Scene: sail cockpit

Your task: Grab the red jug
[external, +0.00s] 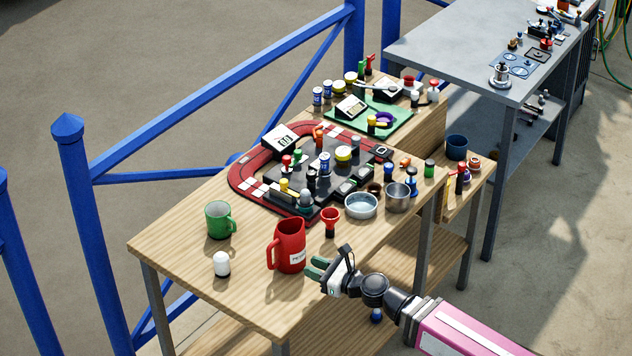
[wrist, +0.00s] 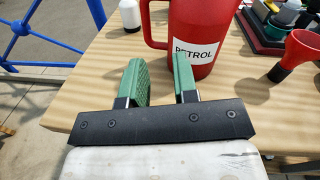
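The red jug (external: 291,246) stands upright near the front edge of the wooden table, its handle on the left. In the wrist view the jug (wrist: 202,30) carries a white label reading "PETROL" and stands just beyond my fingers. My gripper (external: 318,265) is at the table's front edge, to the right of the jug in the external view. In the wrist view my gripper (wrist: 160,80) has its two green fingers apart with nothing between them. The right finger overlaps the jug's lower part in the picture. I cannot tell whether it touches.
A green mug (external: 219,220) and a small white jar (external: 221,264) stand left of the jug. A red funnel (external: 330,220) stands right of it, with metal bowls (external: 361,205) beyond. A red track (external: 243,178) with small items fills the table's middle. Blue railings (external: 85,210) run behind.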

